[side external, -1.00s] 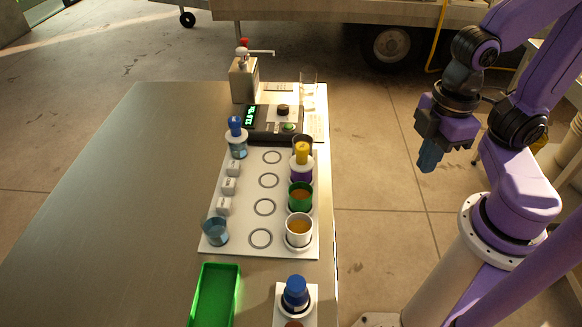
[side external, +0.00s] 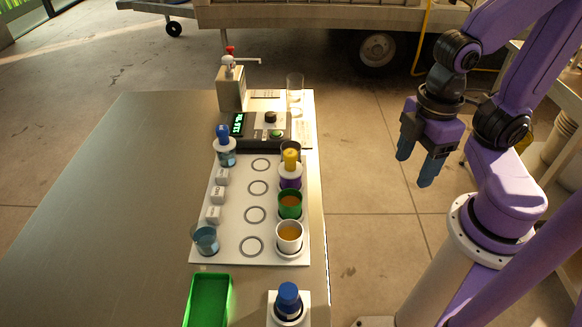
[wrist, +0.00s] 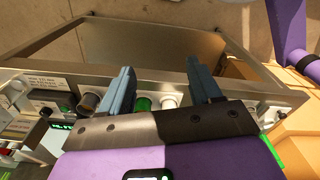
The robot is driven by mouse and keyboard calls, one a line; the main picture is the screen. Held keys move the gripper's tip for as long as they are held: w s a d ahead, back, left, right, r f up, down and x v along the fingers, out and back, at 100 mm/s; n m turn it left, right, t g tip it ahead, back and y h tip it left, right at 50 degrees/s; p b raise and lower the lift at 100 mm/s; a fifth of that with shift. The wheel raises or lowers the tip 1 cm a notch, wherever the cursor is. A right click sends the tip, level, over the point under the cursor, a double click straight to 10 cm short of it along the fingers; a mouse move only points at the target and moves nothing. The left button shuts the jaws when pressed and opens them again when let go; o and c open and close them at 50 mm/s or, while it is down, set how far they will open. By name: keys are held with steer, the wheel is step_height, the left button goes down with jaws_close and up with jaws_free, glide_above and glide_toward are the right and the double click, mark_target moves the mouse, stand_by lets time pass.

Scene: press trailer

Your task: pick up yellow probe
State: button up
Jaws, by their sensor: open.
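The yellow probe (side external: 290,160) stands upright in a cup with a purple lower part, in the right column of cups on the white board, in the side external view. My gripper (side external: 418,170) hangs in the air to the right of the table, well apart from the probe, with its two blue fingers spread and nothing between them. In the wrist view, the fingers of my gripper (wrist: 162,88) are apart, with the table edge and cups beyond them. I cannot make out the yellow probe in the wrist view.
Near the probe are a green cup (side external: 290,204), a white cup (side external: 289,238), a blue-capped bottle (side external: 225,146) and a glass beaker (side external: 206,240). A black device (side external: 262,130) sits behind. A green tray (side external: 208,300) lies in front. The table's left side is bare.

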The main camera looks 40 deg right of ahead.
step_height(320, 180, up, 9)
steer(key=n, duration=0.5)
glide_above(290, 153)
step_height(290, 153, down, 12)
steer(key=shift+w+a+r, duration=0.1)
steer(key=shift+w, duration=0.05)
steer(key=shift+f, duration=2.95)
jaws_close()
